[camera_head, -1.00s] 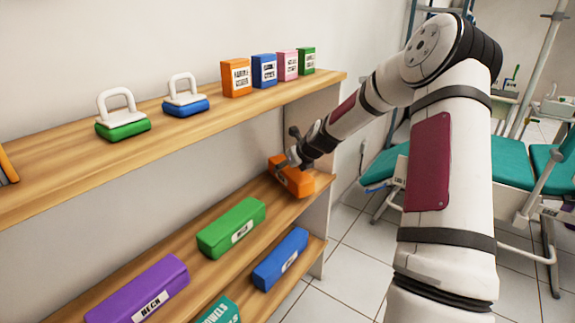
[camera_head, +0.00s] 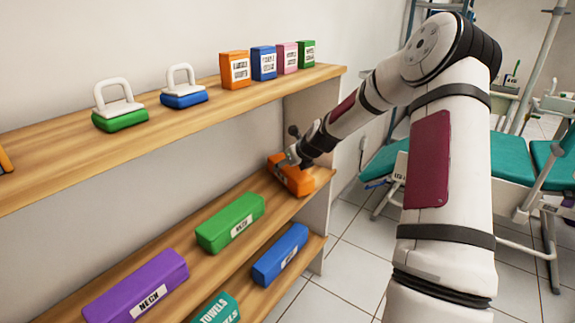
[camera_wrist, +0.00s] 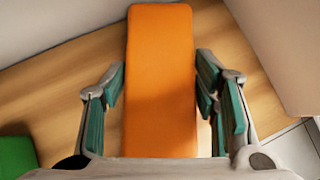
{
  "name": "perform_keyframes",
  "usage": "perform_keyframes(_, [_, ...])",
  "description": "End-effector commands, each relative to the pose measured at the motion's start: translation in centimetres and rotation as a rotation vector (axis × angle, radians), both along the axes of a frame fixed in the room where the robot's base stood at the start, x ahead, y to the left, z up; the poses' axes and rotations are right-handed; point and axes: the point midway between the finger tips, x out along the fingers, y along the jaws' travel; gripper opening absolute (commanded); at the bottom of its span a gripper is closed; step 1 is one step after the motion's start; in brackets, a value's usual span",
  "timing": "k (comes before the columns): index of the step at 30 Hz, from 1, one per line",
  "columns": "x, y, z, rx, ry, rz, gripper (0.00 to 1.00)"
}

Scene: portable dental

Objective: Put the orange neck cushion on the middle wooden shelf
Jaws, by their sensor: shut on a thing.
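The orange neck cushion (camera_head: 291,177) is at the right end of the middle wooden shelf (camera_head: 180,239), close to the side panel. My gripper (camera_head: 301,156) is at the cushion, reaching in from the right. In the wrist view the cushion (camera_wrist: 160,85) lies lengthwise between the two fingers of my gripper (camera_wrist: 161,100), with the shelf boards (camera_wrist: 60,90) around and below it. The gripper is shut on the cushion. The cushion's underside is hidden, so I cannot tell whether it touches the shelf.
On the same shelf are a green cushion (camera_head: 231,222) and a purple cushion (camera_head: 140,287). A blue cushion (camera_head: 281,254) and teal towels (camera_head: 216,310) are on the lower shelf. The upper shelf (camera_head: 60,160) overhangs and holds several boxes. The side panel (camera_head: 318,200) closes the right end.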

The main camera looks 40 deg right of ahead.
Motion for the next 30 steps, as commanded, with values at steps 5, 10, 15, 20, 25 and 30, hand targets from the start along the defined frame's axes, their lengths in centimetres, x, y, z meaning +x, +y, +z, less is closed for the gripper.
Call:
perform_keyframes(5, [0.0, 0.0, -0.4, 0.001, 0.000, -0.001, 0.19])
perform_keyframes(10, [0.0, 0.0, -0.7, 0.000, -0.001, 0.000, 0.19])
perform_keyframes(15, [0.0, 0.0, -0.6, 0.000, -0.001, 0.000, 0.78])
perform_keyframes(20, [0.0, 0.0, -0.6, 0.000, 0.000, 0.000, 0.78])
perform_keyframes(25, [-0.3, 0.0, -0.3, 0.000, 0.000, 0.000, 0.78])
perform_keyframes(30, [-1.8, -0.1, 1.3, -0.001, -0.001, -0.003, 0.78])
